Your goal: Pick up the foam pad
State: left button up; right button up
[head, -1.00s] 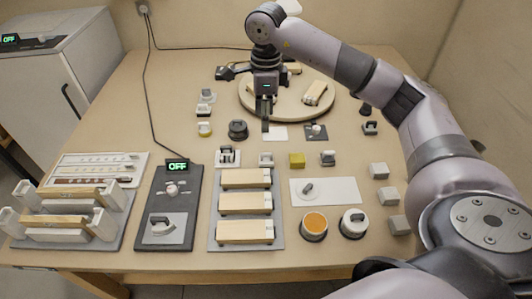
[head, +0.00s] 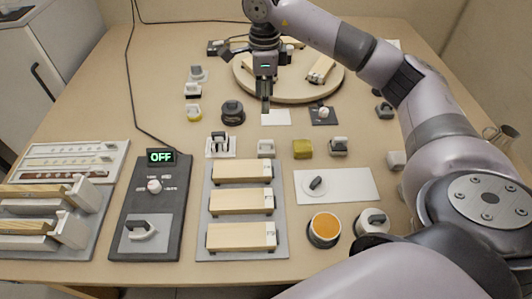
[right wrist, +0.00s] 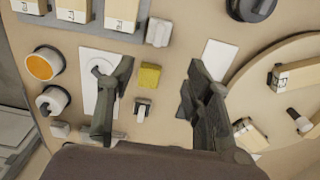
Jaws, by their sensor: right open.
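A small yellow block, which looks like the foam pad (head: 303,149), lies on the table behind the white plate. It also shows in the right wrist view (right wrist: 149,76), in the space between the two fingers and apart from both. My right gripper (head: 265,104) hangs above the table, behind and to the left of the pad in the head view. My left gripper is not in view.
A grey clip block (head: 338,147) and a pale block (head: 265,148) flank the pad closely. A round wooden board (head: 290,92) with wooden blocks stands behind. In front are a white plate (head: 350,186), an orange-topped round (head: 324,228) and a grey tray (head: 204,225) of wooden blocks.

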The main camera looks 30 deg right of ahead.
aim_at(266, 141)
notch_tip(266, 141, down, 13)
jog(key=shift+r+p, duration=0.2)
jog(key=shift+p, duration=0.25)
jog(key=f, duration=0.4)
jog(key=shift+s+d+f+p, duration=0.1)
jog(key=shift+s+f+p, duration=0.15)
jog(key=shift+p, duration=0.15)
jog(key=shift+w+f, duration=0.1)
jog(key=shift+f, duration=0.45)
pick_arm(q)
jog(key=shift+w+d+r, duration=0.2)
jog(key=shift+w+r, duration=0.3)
pick_arm(e)
jog(key=shift+c, duration=0.6)
jog(key=c, duration=0.5)
